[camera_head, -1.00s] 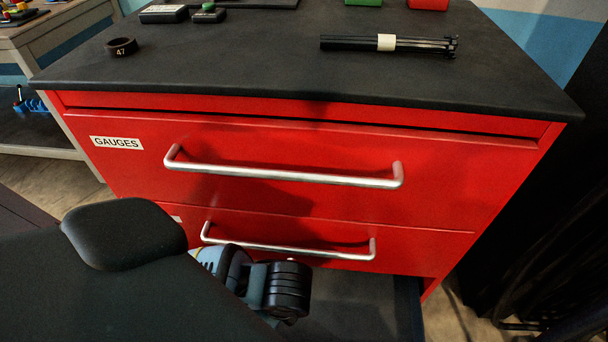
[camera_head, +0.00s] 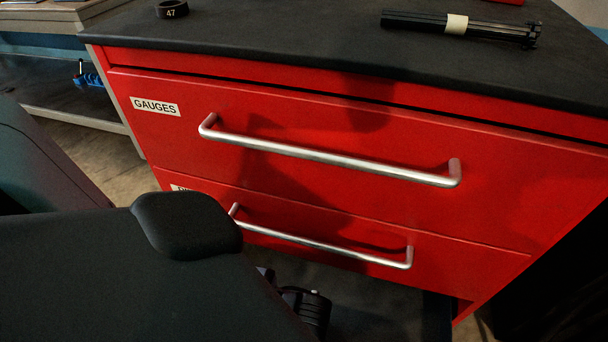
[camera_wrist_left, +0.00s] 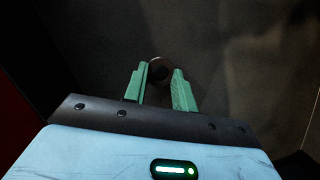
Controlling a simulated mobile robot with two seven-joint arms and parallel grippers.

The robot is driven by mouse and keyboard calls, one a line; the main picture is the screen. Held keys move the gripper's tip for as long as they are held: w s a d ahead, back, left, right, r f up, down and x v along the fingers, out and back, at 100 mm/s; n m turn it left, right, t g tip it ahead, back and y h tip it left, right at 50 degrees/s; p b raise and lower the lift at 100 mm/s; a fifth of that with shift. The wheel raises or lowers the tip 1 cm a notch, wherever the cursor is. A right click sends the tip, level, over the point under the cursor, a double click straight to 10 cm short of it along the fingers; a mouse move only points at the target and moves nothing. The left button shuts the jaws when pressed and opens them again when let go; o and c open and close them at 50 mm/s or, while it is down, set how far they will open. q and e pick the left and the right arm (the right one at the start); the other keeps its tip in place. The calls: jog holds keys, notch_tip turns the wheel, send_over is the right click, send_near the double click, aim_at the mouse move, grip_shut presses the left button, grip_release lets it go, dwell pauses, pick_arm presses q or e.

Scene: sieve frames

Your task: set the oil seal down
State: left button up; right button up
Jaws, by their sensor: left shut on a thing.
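The oil seal, a small dark brownish ring (camera_wrist_left: 161,58), shows between the green fingertips of my left gripper (camera_wrist_left: 162,74) in the left wrist view. The fingers are shut on it, one on each side, over a dark, plain surface. I cannot tell how far the ring is from that surface. In the head view my dark arm hides the left gripper and this ring. My right gripper is in neither view.
A red cabinet (camera_head: 330,105) has two shut drawers with silver handles (camera_head: 330,155). Below them, a dark-lined drawer (camera_head: 375,315) stands open.

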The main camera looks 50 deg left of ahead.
pick_arm(q)
jog(key=shift+w+a+r, duration=0.15)
jog(key=shift+w+a, duration=0.4)
jog(key=shift+w, duration=0.4)
jog(key=shift+w+a+r, duration=0.1)
jog(key=shift+w+a, duration=0.45)
jog(key=shift+w, duration=0.35)
jog(key=w+a, duration=0.1)
jog(key=w+b, duration=0.1)
jog(key=w, duration=0.1)
jog(key=shift+a, duration=0.4)
jog(key=shift+f+b, duration=0.3)
jog(key=shift+f, duration=0.45)
jog(key=o, duration=0.9)
jog(key=shift+o, duration=0.2)
